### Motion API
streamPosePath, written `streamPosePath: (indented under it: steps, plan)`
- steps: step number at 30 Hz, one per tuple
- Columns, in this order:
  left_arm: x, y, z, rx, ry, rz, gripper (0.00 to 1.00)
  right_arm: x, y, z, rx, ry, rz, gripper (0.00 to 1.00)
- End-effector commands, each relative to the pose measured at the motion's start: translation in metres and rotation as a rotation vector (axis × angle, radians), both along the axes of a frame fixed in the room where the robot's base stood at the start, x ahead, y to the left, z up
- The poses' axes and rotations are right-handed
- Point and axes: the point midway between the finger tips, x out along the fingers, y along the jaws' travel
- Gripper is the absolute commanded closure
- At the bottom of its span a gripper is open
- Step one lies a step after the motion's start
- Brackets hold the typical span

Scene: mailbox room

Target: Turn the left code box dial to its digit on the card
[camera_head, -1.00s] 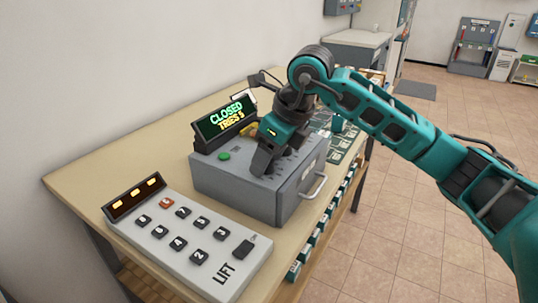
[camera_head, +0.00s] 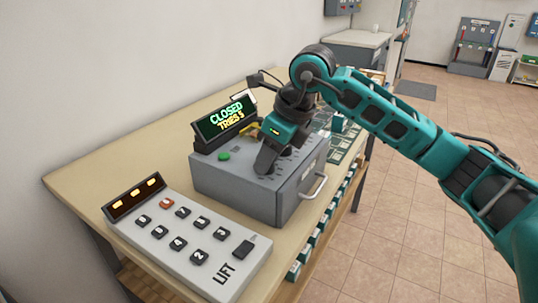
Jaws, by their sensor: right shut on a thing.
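The grey code box (camera_head: 235,192) stands on the wooden table, with a silver handle on its front right side and a green button (camera_head: 224,156) on top. A display (camera_head: 225,117) behind it reads "CLOSED" and "TRIES 5". My right gripper (camera_head: 265,168) points down onto the left part of the box top and is shut on the left dial, which its fingers hide. The other dials are mostly hidden behind the gripper. The dial's digit cannot be read. A pale card edge shows behind the display, but no digit on it can be read. My left gripper is out of view.
A keypad marked "LIFT" (camera_head: 190,235) lies on the table in front of the box. The wooden table (camera_head: 75,182) is bare at its left end. Small teal-fronted items line its right side. Tiled floor (camera_head: 400,225) is open to the right.

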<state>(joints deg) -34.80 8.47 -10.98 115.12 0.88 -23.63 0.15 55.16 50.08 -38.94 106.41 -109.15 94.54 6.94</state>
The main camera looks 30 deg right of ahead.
Motion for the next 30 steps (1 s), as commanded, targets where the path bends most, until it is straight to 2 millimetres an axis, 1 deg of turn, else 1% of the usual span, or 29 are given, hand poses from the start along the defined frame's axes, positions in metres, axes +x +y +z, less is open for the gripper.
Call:
streamPosePath:
  steps: [18, 24, 30]
  plan:
    - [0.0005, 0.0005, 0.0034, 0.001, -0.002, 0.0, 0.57, 0.0025, -0.0022, 0.0012, 0.001, -0.001, 0.454, 0.96]
    - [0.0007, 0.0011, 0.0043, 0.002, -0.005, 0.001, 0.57, 0.003, -0.0025, 0.0014, 0.0, -0.002, 0.555, 0.96]
    - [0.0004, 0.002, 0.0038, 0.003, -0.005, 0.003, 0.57, 0.0032, -0.0028, 0.001, -0.001, -0.001, 0.608, 0.96]
